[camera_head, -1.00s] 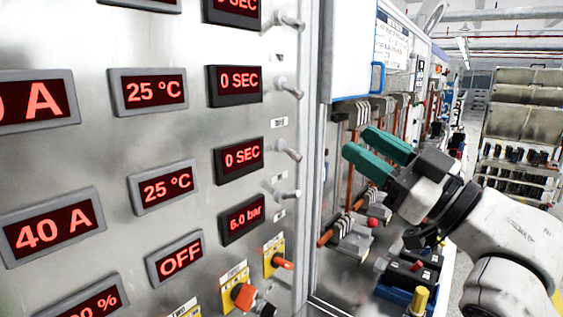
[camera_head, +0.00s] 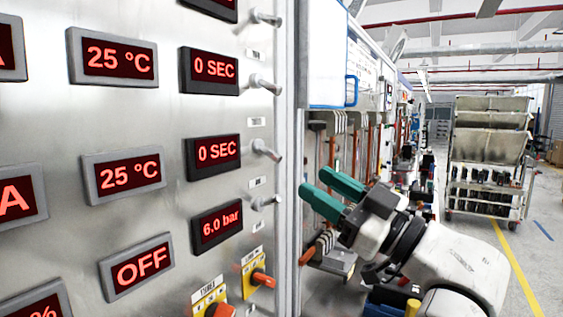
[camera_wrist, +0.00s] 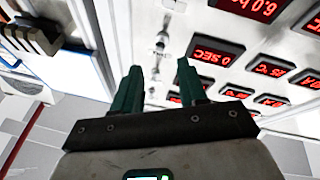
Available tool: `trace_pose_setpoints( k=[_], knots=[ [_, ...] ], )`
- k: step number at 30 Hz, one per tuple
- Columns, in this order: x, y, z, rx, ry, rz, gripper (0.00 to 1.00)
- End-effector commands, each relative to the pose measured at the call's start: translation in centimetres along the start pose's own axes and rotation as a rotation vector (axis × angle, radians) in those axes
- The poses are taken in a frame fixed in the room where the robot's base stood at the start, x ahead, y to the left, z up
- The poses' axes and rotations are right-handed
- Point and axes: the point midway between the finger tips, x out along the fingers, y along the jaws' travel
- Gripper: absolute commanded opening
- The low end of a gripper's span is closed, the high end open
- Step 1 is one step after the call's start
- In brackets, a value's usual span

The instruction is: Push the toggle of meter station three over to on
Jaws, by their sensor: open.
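Metal toggle levers stick out in a column along the right side of the steel panel (camera_head: 130,225). In the head view they are a top toggle (camera_head: 267,18), a second toggle (camera_head: 265,84), a third toggle (camera_head: 266,151) and a lowest toggle (camera_head: 265,202). Their labels are too small to read, so I cannot tell which is station three. My gripper (camera_head: 316,182) is open and empty, its green fingers pointing left, just right of the panel edge near the lower toggles. In the wrist view a toggle (camera_wrist: 160,42) shows beyond and between the fingertips (camera_wrist: 159,67), apart from them.
Red displays such as 0 SEC (camera_head: 213,152) and 6.0 bar (camera_head: 217,223) sit left of the toggles. Orange rotary handles (camera_head: 263,279) are below. An open cabinet with a white-and-blue door (camera_head: 328,55) is behind my gripper. A wheeled rack (camera_head: 490,150) stands far right.

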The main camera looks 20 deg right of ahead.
Motion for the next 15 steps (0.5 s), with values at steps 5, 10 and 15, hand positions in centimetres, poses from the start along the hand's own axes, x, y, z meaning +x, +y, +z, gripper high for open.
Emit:
trace_pose_setpoints(
  k=[5,10,15],
  knots=[
    [3.7,0.0,-0.5,0.003,0.0,-0.004,0.42],
    [6.5,-0.1,-0.4,0.001,0.0,-0.003,0.42],
    [8.3,0.0,-0.2,0.001,0.0,0.0,0.42]
  ],
)
